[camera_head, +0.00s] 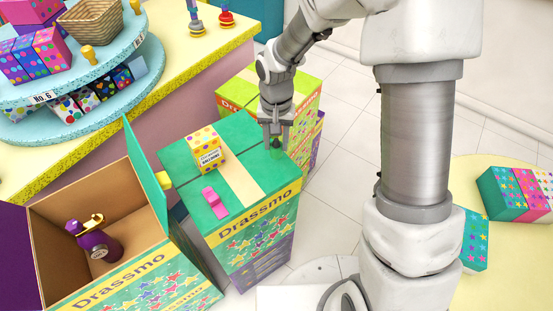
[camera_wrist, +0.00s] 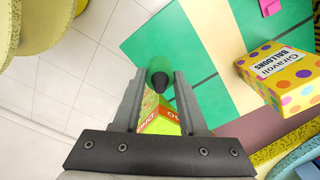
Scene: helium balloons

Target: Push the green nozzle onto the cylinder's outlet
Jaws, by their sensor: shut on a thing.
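My gripper (camera_head: 275,128) is shut on the green nozzle (camera_head: 276,148), over the far right corner of a closed Drassmo box. In the wrist view, the nozzle (camera_wrist: 159,64) sits between the two fingertips (camera_wrist: 158,80), with a dark end towards the camera. I cannot tell whether it touches the box top. A purple cylinder (camera_head: 100,243) stands in an open carton at the lower left, well away from my gripper. A gold-coloured fitting (camera_head: 91,221) shows at its top; I cannot make out the outlet clearly.
The open carton (camera_head: 62,200) has tall walls and a raised green flap (camera_head: 145,165). On the closed box (camera_head: 240,222) stand a yellow dotted balloon box (camera_head: 206,150) and a pink object (camera_head: 215,203). A yellow counter (camera_head: 165,70) with shelves is at the back left.

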